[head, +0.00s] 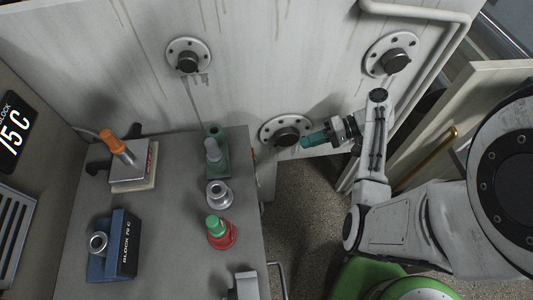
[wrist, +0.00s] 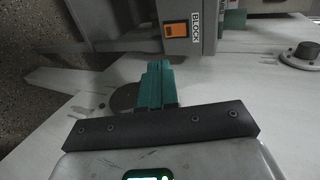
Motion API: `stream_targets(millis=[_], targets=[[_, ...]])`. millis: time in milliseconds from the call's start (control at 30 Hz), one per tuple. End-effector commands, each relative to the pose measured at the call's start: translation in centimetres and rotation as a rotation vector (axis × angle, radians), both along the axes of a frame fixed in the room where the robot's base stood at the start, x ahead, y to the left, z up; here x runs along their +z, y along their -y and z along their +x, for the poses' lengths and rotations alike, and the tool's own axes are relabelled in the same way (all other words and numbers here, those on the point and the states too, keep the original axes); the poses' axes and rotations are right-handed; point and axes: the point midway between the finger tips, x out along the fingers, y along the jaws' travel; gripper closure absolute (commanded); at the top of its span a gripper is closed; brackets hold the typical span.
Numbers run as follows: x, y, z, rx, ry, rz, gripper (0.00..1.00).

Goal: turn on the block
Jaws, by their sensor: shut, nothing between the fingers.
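An orange rocker switch (wrist: 175,30) sits beside a BLOCK label (wrist: 194,27) on a grey panel at the top of the wrist view. In the head view, the blue block (head: 122,245), marked BLOCK 75 C, stands on the bench at lower left, with a metal ring on it. My gripper (head: 308,140) has teal fingers, shut and empty, right of the bench edge and in front of the wall. In the wrist view my fingertips (wrist: 158,66) are below and slightly left of the switch, apart from it.
The grey bench (head: 180,220) carries an orange-handled tool (head: 118,146), a green holder (head: 215,165), a metal ring (head: 218,194) and a red-and-green piece (head: 219,231). A round wall flange (head: 282,131) is close behind my fingers. A display (head: 15,132) reads 75 C. Speckled floor lies open right of the bench.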

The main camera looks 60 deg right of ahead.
Motion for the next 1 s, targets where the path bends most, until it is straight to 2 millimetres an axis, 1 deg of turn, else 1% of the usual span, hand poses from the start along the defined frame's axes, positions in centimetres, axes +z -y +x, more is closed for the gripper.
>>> stream_targets(millis=[167,267,333,667,800,1000], targets=[[-0.8,-0.8,0.8,0.004,-0.001,0.000,1.00],[-1.5,-1.7,1.9,0.005,0.000,0.000,1.00],[-1.5,-2.4,2.9,0.005,-0.001,0.003,1.00],[-4.1,-6.0,7.4,0.003,-0.002,0.001,1.00],[-4.2,-7.2,9.0,0.004,-0.002,0.001,1.00],[-4.5,-8.0,10.2,0.001,-0.002,0.000,1.00]])
